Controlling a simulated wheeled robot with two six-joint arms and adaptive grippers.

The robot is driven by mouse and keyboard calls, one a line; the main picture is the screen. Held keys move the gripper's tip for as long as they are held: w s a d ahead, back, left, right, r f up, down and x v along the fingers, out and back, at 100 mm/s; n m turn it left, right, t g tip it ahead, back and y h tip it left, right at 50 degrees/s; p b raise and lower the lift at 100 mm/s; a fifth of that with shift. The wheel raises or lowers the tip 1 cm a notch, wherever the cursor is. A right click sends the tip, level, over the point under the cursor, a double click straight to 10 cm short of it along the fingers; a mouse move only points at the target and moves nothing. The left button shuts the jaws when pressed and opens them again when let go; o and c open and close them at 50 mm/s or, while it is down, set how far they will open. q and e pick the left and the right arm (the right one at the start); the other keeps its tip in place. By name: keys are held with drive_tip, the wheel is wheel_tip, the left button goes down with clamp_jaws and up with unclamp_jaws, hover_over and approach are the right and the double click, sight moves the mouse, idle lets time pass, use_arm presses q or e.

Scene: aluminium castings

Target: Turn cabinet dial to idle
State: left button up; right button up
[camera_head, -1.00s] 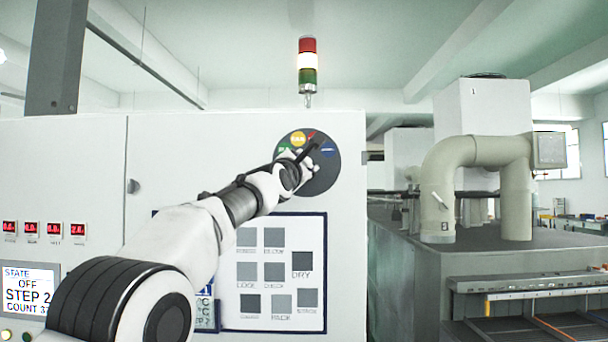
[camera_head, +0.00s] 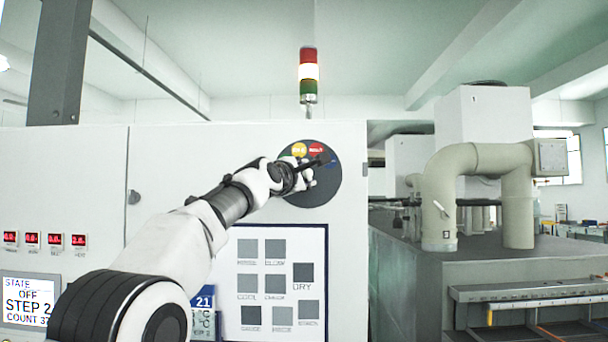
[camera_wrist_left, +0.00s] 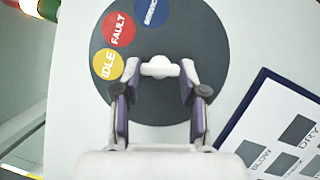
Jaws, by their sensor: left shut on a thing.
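The dial (camera_head: 318,193) is a dark round disc on the white cabinet front, right of centre in the head view. The left wrist view shows its disc (camera_wrist_left: 205,60) with a yellow IDLE label (camera_wrist_left: 107,65), a red FAULT label (camera_wrist_left: 119,29) and a blue label (camera_wrist_left: 152,12). My left gripper (camera_head: 312,170) is in front of the disc. In the left wrist view its fingers (camera_wrist_left: 160,72) are shut on the white knob (camera_wrist_left: 160,67) at the disc's middle. I cannot tell which label the knob points at. My right gripper is in neither view.
A display (camera_head: 28,300) reads STATE OFF, STEP 2. A framed panel of grey squares (camera_head: 275,285) is below the dial. A red, white and green signal tower (camera_head: 309,75) stands above. A machine with beige ducts (camera_head: 437,205) is at the right.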

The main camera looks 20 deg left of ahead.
use_arm(q)
drive_tip(key=shift+f, duration=0.15)
drive_tip(key=o, duration=1.1)
drive_tip(key=shift+d, duration=0.1)
drive_tip(key=shift+o, duration=0.2)
